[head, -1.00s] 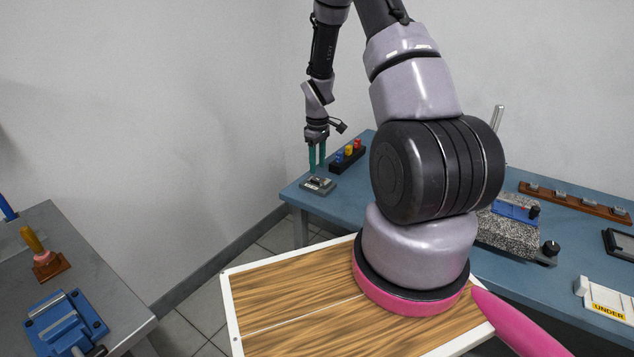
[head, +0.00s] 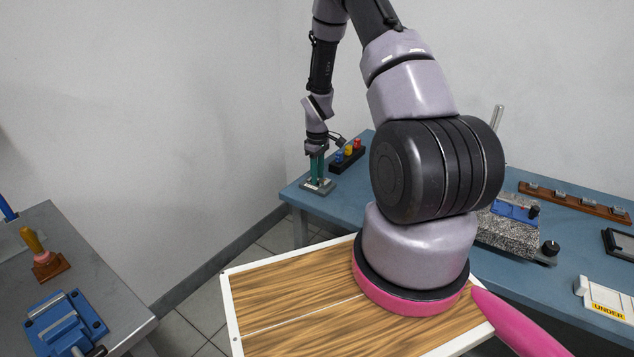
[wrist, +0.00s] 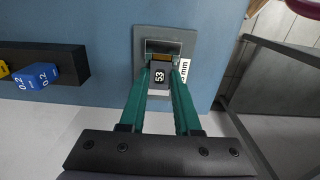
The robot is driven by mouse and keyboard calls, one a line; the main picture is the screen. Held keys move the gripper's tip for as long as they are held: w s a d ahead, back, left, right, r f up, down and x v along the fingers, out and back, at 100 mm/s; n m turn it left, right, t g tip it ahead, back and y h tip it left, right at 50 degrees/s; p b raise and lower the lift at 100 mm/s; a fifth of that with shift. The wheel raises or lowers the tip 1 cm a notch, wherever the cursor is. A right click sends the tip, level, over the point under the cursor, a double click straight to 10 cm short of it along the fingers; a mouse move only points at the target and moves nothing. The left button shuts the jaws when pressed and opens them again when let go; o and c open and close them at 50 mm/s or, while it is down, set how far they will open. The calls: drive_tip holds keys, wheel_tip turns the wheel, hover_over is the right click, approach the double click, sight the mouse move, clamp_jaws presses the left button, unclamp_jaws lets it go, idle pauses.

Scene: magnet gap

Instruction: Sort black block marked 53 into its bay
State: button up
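The black block marked 53 (wrist: 159,76) sits in a grey metal fixture (wrist: 189,38) with a square plate, near the edge of the blue bench. The fixture also shows in the head view (head: 317,187). My gripper (wrist: 162,68) points down over it, with one green finger on each side of the block. The fingertips are very close to the block's sides; I cannot tell whether they press on it. In the head view the gripper (head: 317,178) is down at the fixture and hides the block. A white label ending in "mm" (wrist: 185,70) lies beside the block, partly covered by the right finger.
A black rack with blue, yellow and red blocks (head: 347,157) stands close beside the fixture; its end shows in the wrist view (wrist: 70,62). A wooden rail (head: 575,203), a granite block (head: 510,234) and an "UNDER" tray (head: 606,300) lie further right. A blue vise (head: 65,325) is on the left bench.

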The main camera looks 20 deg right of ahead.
clamp_jaws()
drive_tip(key=shift+r, duration=2.5)
